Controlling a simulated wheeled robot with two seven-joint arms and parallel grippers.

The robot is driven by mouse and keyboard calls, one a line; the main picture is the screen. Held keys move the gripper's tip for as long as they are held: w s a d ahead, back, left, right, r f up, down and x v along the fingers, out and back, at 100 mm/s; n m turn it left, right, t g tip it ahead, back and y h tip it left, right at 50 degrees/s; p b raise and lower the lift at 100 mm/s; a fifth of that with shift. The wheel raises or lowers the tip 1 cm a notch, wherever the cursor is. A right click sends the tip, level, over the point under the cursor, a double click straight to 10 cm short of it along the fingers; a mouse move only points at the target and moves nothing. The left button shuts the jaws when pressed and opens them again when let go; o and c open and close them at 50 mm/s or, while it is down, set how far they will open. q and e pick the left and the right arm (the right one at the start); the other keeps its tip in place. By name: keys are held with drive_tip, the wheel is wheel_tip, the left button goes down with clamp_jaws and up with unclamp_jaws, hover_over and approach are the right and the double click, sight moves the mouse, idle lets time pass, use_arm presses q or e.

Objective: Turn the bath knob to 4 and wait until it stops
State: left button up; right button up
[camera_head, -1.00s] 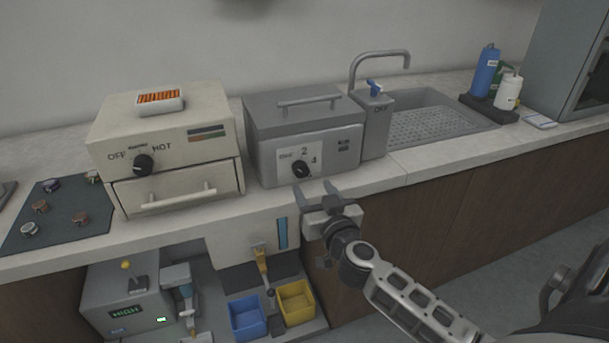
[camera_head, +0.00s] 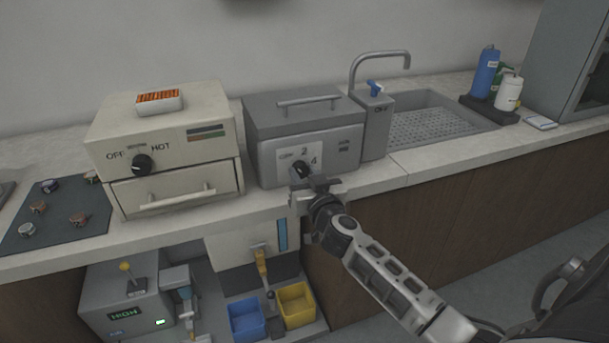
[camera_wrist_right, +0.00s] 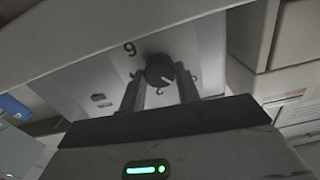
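The bath is the grey box with a lidded top (camera_head: 262,120) on the counter. Its black knob (camera_head: 299,169) sits on a white dial plate marked OFF, 2 and 4, partly hidden by my right gripper in the head view. My right gripper (camera_head: 312,183) is at the knob, in front of the bath. In the right wrist view the knob (camera_wrist_right: 158,70) lies between the two separated fingers, with a narrow gap beside it; I cannot tell whether they touch it. A pale pointer mark shows on the knob; its setting is unclear. My left gripper is out of view.
A cream heater (camera_head: 165,150) with its own knob and drawer stands left of the bath. Blue (camera_head: 247,318) and yellow (camera_head: 297,303) bins sit below the counter.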

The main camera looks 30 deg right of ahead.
use_arm(q)
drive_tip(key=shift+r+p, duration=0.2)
drive_tip(key=shift+p, duration=0.1)
use_arm(e)
drive_tip(key=shift+m, duration=0.4)
drive_tip(key=m+p, duration=0.2)
drive_tip(key=m, duration=0.1)
drive_tip(key=shift+m, duration=0.3)
drive_tip(key=m+p, duration=0.1)
drive_tip(key=m, duration=0.1)
drive_tip(key=shift+m, duration=0.3)
drive_tip(key=m+p, duration=0.1)
drive_tip(key=m, duration=0.3)
drive_tip(key=shift+f+m, duration=0.1)
drive_tip(key=shift+m, duration=0.2)
drive_tip(key=m, duration=0.3)
drive_tip(key=shift+m, duration=0.3)
drive_tip(key=m, duration=0.2)
drive_tip(key=shift+f+m, duration=0.1)
drive_tip(key=shift+m, duration=0.3)
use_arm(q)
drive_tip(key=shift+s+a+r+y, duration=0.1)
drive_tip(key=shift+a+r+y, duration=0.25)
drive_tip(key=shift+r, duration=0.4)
use_arm(e)
drive_tip(key=m, duration=0.5)
drive_tip(key=shift+m, duration=0.4)
